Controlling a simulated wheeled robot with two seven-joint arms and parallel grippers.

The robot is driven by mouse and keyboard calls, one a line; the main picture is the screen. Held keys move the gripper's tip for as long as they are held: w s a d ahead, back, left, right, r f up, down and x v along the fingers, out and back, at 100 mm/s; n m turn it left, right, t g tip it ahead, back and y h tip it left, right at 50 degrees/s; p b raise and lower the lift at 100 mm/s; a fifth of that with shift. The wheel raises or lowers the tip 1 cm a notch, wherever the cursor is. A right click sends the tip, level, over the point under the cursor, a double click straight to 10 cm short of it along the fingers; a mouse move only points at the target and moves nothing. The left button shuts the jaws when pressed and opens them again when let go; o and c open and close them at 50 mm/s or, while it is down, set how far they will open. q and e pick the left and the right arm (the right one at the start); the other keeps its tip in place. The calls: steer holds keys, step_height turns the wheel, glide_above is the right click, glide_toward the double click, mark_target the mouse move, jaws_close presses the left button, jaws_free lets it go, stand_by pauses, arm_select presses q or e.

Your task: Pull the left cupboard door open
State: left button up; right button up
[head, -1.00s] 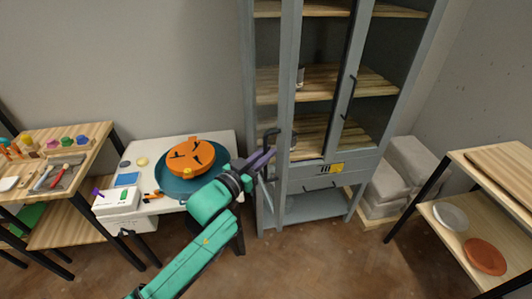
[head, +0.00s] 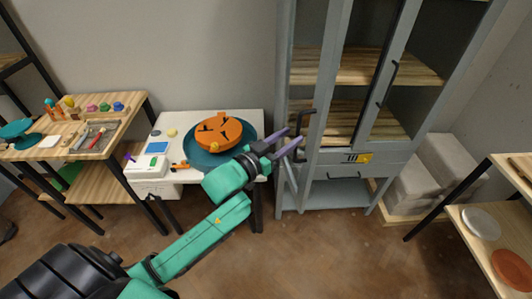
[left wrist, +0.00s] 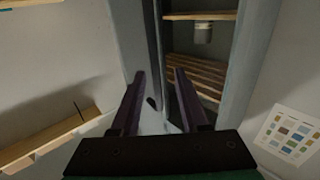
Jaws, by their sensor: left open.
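The grey-blue cupboard (head: 284,80) stands against the back wall. Its left door (head: 329,80) looks swung partly out, with its free stile standing forward of the shelves. The dark bar handle (head: 307,118) is on that stile. The right door (head: 400,45) looks closed. My left gripper (head: 290,143) is open beside the lower end of the left door's handle. I cannot tell if a finger touches it. In the left wrist view the two purple fingers (left wrist: 157,95) are apart, with a small dark piece between them, perhaps the handle. My right gripper is not in view.
A white table (head: 150,138) with a teal dish (head: 205,157) and orange pot (head: 218,130) stands close left of the cupboard. A wooden shelf unit (head: 500,245) is at the right. Grey blocks (head: 410,190) lie beside the cupboard. The floor in front is clear.

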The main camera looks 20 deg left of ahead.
arm_select(q)
steer(key=b+v, duration=0.1)
steer(key=v, duration=1.1)
steer(key=shift+b, duration=0.4)
steer(key=shift+a, duration=0.1)
